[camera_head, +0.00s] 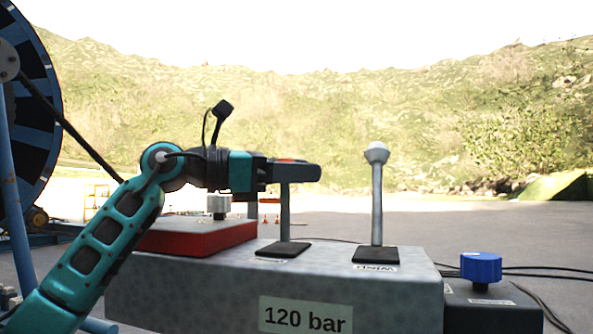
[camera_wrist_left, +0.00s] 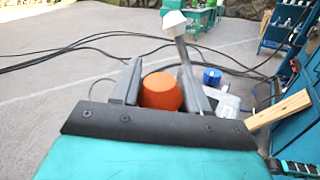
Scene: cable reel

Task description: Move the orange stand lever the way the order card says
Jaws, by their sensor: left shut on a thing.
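The stand lever has an orange knob (camera_wrist_left: 161,91) and a grey shaft (camera_head: 285,212) rising from a black plate on the grey console (camera_head: 200,285). My left gripper (camera_head: 300,172) is shut on the orange knob, with a finger on each side of it in the left wrist view. In the head view the fingers hide most of the knob, and the shaft looks about upright. A second lever with a white knob (camera_head: 377,153) stands to the right, apart from the gripper. I see no order card. My right gripper is not in view.
A red block (camera_head: 190,238) sits on the console's left, with a grey metal knob (camera_head: 218,206) above it. A blue knob (camera_head: 481,267) is on a dark box at right. A large reel (camera_head: 30,110) stands at far left. Cables (camera_wrist_left: 80,45) lie on the ground.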

